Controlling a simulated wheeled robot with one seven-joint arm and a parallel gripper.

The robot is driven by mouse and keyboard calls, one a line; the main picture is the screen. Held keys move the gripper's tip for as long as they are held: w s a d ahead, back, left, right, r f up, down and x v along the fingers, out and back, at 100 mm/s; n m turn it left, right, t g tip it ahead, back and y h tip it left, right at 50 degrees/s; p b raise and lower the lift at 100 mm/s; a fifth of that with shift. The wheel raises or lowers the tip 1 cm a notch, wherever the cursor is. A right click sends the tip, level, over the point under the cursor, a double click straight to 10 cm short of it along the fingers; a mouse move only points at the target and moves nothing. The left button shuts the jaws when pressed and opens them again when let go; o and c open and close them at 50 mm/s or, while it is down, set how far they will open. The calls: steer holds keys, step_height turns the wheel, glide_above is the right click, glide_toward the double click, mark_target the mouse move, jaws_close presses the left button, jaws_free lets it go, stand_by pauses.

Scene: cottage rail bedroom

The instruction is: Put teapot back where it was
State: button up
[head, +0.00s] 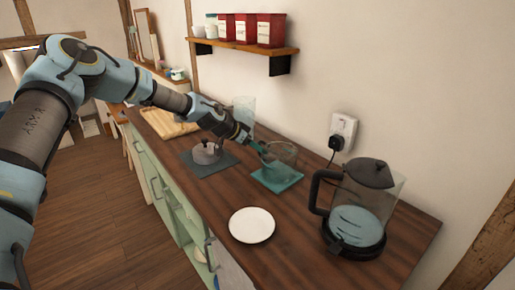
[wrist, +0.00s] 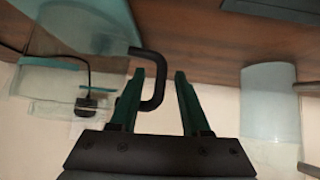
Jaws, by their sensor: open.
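A clear glass pot (head: 280,158), which I take as the teapot, stands on a teal square mat (head: 272,180) on the wooden counter. In the wrist view the glass body (wrist: 60,85) is at left, and its dark bent handle (wrist: 153,75) reaches between my fingers. My gripper (head: 254,146) is beside the pot's left side in the head view. Its green fingers (wrist: 155,88) are apart around the handle; I cannot tell whether either touches it. A grey lid-like piece with a knob (head: 207,152) sits on a dark grey mat (head: 213,166) left of the pot.
A glass kettle (head: 368,205) stands at the right, near a wall socket (head: 343,132). A white plate (head: 252,225) lies in front. A tall glass jar (head: 245,108) stands behind my gripper. A wooden board (head: 165,122) lies farther left. A shelf (head: 245,46) with red canisters hangs above.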

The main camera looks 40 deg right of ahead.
steer(key=shift+r, duration=0.1)
steer(key=b+v, duration=0.3)
steer(key=v, duration=0.9)
steer(key=shift+b, duration=0.4)
steer(key=w+a+f+n+t+y, duration=0.1)
steer(key=a+f+n+y, duration=0.15)
steer(key=a, duration=1.05)
steer(key=w+a+f+n+t+y, duration=0.1)
steer(key=a+f+n+y, duration=0.2)
steer(key=a, duration=1)
steer(key=s+a+r+n+y, duration=0.1)
steer(key=s+a+n, duration=0.2)
steer(key=a, duration=0.5)
steer(key=s+a+r+n+y, duration=0.1)
steer(key=s+a+r+n, duration=0.1)
steer(key=a+n, duration=0.3)
steer(key=s+a+r+n+t+y, duration=0.1)
steer(key=s+a+n, duration=0.3)
steer(key=a, duration=0.9)
steer(key=shift+s+r+n, duration=0.35)
steer(key=shift+s, duration=0.05)
